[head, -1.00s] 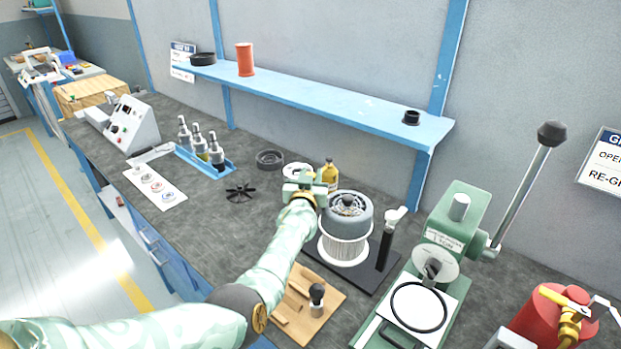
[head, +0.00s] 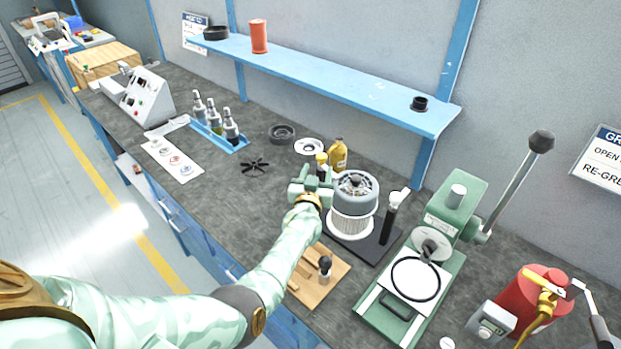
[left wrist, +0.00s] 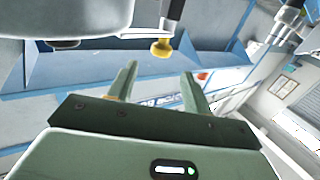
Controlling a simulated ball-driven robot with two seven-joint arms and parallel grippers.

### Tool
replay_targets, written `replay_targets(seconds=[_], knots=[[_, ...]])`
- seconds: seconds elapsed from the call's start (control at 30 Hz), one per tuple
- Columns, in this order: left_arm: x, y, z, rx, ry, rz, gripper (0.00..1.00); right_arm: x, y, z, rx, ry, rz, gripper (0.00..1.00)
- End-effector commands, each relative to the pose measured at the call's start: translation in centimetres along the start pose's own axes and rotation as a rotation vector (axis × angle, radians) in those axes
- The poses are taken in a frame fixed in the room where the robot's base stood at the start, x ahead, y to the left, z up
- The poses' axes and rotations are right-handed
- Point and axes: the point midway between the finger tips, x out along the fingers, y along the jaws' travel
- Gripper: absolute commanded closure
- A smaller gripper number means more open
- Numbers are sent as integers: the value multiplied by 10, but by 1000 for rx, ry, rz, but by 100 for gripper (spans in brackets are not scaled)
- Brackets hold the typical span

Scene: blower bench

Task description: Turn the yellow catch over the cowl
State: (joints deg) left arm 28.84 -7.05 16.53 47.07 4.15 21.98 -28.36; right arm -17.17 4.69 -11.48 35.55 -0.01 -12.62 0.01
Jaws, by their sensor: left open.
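The cowl (head: 353,200) is a round grey housing with a ribbed white lower part, standing on a black base on the bench. A small yellow knob (head: 321,158), which looks like the catch, shows behind my gripper at the cowl's left. In the left wrist view a yellow knob (left wrist: 161,48) hangs on a dark rod beside a grey rounded body, just beyond the fingertips. My left gripper (head: 312,184) is open and empty, close to the cowl's left side. Its two fingers (left wrist: 158,84) are apart and do not appear to touch the knob. My right gripper is out of view.
A yellow bottle (head: 338,154) stands behind the cowl. A black post with a white lever (head: 392,210) stands at its right, and a green press (head: 455,215) further right. A wooden block (head: 318,280) lies in front. The blue shelf (head: 330,85) overhangs the back.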

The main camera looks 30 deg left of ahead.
Motion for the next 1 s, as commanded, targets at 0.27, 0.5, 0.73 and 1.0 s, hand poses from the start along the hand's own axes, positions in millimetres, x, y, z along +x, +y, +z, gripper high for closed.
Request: replay_targets(seconds=[0.27, 0.5, 0.73, 1.0], knots=[[-63, 1, -5, 0, -1, 0, 50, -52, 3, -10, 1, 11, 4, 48], [-80, 1, 0, 0, 1, 1, 50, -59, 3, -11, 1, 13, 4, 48], [-81, 1, 1, 0, 1, 0, 50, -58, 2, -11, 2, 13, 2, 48], [-101, -14, 37, 31, -46, -2, 100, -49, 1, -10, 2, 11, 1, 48]])
